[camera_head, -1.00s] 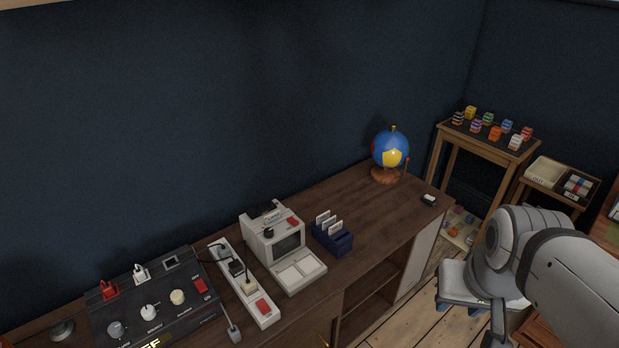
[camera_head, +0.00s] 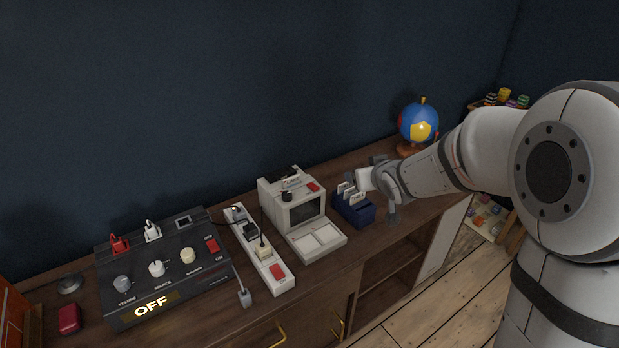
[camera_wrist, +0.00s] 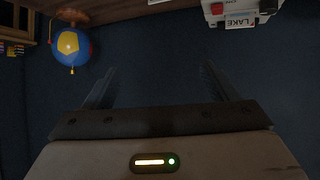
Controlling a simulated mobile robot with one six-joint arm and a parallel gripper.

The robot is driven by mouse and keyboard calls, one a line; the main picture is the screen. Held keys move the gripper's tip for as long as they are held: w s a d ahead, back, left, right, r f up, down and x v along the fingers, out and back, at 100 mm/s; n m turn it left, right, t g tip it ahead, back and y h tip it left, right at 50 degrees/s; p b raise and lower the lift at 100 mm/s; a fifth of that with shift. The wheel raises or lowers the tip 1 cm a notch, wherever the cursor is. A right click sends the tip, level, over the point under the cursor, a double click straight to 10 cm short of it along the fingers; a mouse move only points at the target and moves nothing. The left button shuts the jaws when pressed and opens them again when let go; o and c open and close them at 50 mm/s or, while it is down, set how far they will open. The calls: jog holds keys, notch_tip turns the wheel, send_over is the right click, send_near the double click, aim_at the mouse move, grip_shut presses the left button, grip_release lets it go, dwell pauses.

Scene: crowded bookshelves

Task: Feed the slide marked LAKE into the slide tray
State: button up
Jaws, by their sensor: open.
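A white card reading LAKE (camera_wrist: 240,22) shows at the top of the wrist view, against a pale slide viewer (camera_wrist: 262,8). In the head view a white card (camera_head: 291,182) stands at the top of the same viewer (camera_head: 305,212), its print too small to read surely. A navy slide tray (camera_head: 354,208) with several white slides (camera_head: 350,193) stands just right of the viewer. My gripper (camera_wrist: 158,75) is open and empty, its two fingers apart in the wrist view. In the head view it is beside and above the navy tray, partly hidden by my wrist.
A blue globe (camera_head: 418,124) stands at the back right of the desk, behind my arm. A power strip (camera_head: 262,252) and a black control box (camera_head: 165,268) reading OFF lie left of the viewer. A small red object (camera_head: 69,319) lies at the far left.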

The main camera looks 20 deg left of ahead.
aim_at(292, 178)
jog(key=w+a+f+n+y, duration=0.1)
jog(key=w+a+f+y, duration=0.1)
jog(key=a+f, duration=0.2)
jog(key=w+a+f+n+y+b, duration=0.1)
jog(key=a+f, duration=0.3)
jog(key=a, duration=0.6)
jog(key=w+a+f+n+g+y+b, duration=0.1)
jog(key=w+a+f+y, duration=0.2)
jog(key=a, duration=0.4)
jog(key=shift+w+a+f+n, duration=0.1)
jog(key=shift+w+f+n, duration=0.2)
jog(key=shift+f+n, duration=0.15)
jog(key=c, duration=1.1)
